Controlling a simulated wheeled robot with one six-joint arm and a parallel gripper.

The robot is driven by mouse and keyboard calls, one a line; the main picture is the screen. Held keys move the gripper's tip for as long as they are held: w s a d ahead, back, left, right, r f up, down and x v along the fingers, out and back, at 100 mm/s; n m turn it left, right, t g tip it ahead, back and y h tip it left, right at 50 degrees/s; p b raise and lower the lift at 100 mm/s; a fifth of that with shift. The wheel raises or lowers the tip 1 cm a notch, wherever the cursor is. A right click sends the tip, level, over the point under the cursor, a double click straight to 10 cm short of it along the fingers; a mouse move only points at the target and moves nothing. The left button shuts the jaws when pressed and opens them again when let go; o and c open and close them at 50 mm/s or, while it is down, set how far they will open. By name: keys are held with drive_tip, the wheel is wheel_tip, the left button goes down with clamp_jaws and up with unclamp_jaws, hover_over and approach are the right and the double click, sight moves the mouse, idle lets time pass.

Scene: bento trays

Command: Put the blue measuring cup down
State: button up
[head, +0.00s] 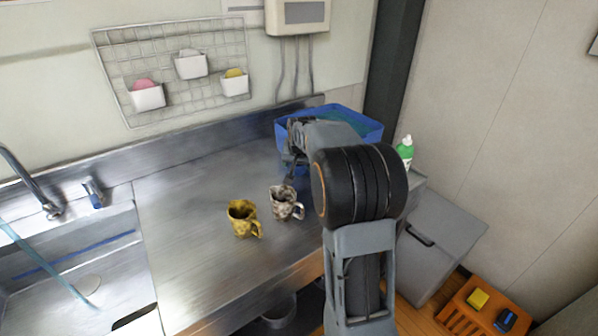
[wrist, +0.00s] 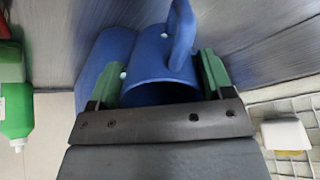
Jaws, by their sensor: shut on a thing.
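The blue measuring cup (wrist: 160,62) is between the green finger pads of my gripper (wrist: 162,80) in the wrist view. My gripper is shut on it; the cup's handle points up in that picture and its open rim faces the camera. In the head view my gripper (head: 291,166) is over the back right of the steel counter, in front of the blue tub (head: 368,135). There my arm hides most of the cup, and I cannot tell whether its base touches the counter.
A grey patterned mug (head: 283,203) and a yellow mug (head: 241,218) stand on the counter (head: 185,190) in front of my gripper. A green bottle (head: 405,153) stands at the right, also in the wrist view (wrist: 16,108). The counter's left middle is clear, beside the sink.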

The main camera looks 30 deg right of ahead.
sight(299, 174)
drive_tip(key=shift+w+d+f, duration=0.1)
drive_tip(key=shift+w+f, duration=0.05)
drive_tip(key=shift+f, duration=0.05)
drive_tip(key=f, duration=0.3)
drive_tip(key=shift+w+d, duration=0.2)
drive_tip(key=shift+d, duration=0.05)
drive_tip(key=shift+f, duration=0.4)
drive_tip(key=shift+f, duration=0.1)
drive_tip(key=shift+f+b, duration=0.15)
drive_tip(key=shift+b, duration=0.2)
drive_tip(key=o, duration=0.6)
